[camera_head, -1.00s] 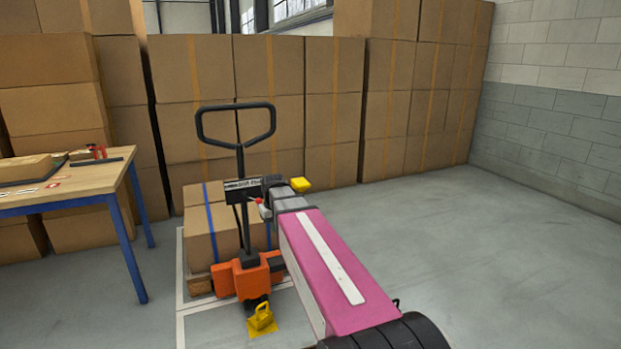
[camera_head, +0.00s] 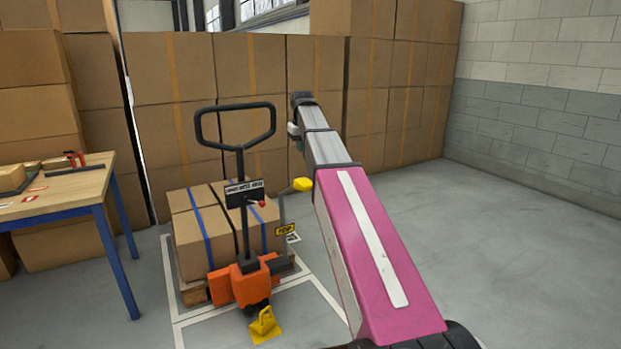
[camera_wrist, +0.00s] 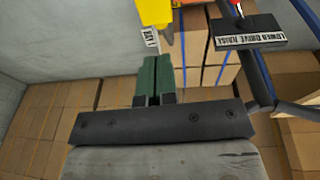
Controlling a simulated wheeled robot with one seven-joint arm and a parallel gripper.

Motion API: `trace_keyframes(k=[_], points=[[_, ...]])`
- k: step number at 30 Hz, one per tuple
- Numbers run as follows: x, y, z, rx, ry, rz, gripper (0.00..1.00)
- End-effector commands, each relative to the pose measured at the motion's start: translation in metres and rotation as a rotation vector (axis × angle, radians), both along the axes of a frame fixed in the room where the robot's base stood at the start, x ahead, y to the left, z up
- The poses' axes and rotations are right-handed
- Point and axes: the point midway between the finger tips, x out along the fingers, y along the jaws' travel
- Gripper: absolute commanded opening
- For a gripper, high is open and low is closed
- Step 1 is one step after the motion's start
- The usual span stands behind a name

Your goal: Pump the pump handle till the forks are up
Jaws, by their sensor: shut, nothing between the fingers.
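The pallet truck has an orange body (camera_head: 237,285) and a black upright pump handle with a loop grip (camera_head: 236,105). A label plate (camera_head: 244,192) and a red-knobbed lever (camera_head: 262,203) sit on its shaft. In the wrist view the plate (camera_wrist: 250,32) is at upper right, reading lower, drive, raise. The forks are hidden under the loaded wooden pallet (camera_head: 194,293), so their height cannot be told. My gripper (camera_head: 292,132) is right of the loop, apart from it in the picture. In the wrist view its green fingers (camera_wrist: 153,80) are together and empty.
Strapped cartons (camera_head: 195,240) load the pallet. A yellow wedge-shaped object (camera_head: 264,325) is on the floor before the truck. A blue-legged workbench (camera_head: 75,190) stands left. Stacked boxes (camera_head: 250,65) line the back. Floor at right is clear. A yellow piece (camera_head: 302,184) shows beside my arm.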

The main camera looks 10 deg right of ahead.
Motion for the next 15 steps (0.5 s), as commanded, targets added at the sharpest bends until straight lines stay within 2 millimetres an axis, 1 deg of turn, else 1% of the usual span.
trace_keyframes(k=[1,5,12,15], points=[[0.0012,0.0000,0.0033,0.000,-0.001,0.002,0.00],[0.0009,0.0000,0.0046,0.000,-0.001,0.003,0.00],[0.0009,0.0000,0.0034,0.000,-0.001,0.003,0.00],[0.0016,-0.0001,-0.0007,-0.001,0.000,0.003,0.00]])
